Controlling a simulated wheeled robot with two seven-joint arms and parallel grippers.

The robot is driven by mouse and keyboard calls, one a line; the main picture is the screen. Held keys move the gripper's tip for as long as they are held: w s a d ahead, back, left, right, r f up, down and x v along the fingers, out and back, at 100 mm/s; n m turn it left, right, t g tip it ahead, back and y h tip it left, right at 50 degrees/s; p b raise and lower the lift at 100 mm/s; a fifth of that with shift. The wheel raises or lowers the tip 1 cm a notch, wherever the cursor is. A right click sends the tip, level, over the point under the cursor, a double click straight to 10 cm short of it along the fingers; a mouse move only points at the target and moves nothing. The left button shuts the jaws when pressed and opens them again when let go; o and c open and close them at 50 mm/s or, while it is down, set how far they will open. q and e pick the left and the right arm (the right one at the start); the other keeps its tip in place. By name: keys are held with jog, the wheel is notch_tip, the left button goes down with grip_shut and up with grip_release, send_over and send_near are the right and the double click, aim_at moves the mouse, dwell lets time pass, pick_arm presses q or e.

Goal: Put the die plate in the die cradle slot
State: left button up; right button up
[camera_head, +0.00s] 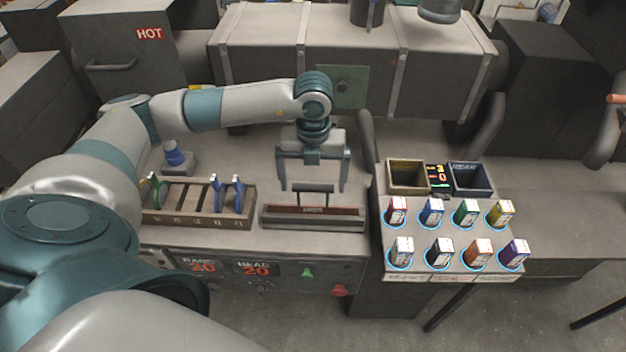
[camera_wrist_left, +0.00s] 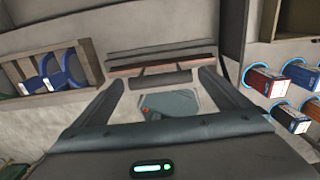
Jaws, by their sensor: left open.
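My left gripper (camera_head: 314,187) is open and points down over the die cradle (camera_head: 346,224), its fingers on either side of a dark handle-like bar (camera_head: 316,187). My right gripper is out of view.
Right of the cradle, a sloped panel (camera_head: 455,268) carries several coloured boxes in lit rings. Two open bins (camera_head: 406,177) (camera_head: 470,180) sit behind it. A large barrel housing (camera_head: 440,75) stands behind the gripper. A HOT-labelled cabinet (camera_head: 115,50) is at back left.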

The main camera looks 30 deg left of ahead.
pick_arm(q)
notch_tip(320, 180, up, 12)
jog(key=b, duration=0.4)
jog(key=shift+b, duration=0.3)
jog(key=shift+s+f, duration=0.1)
jog(key=shift+f, duration=0.05)
dwell(0.5)
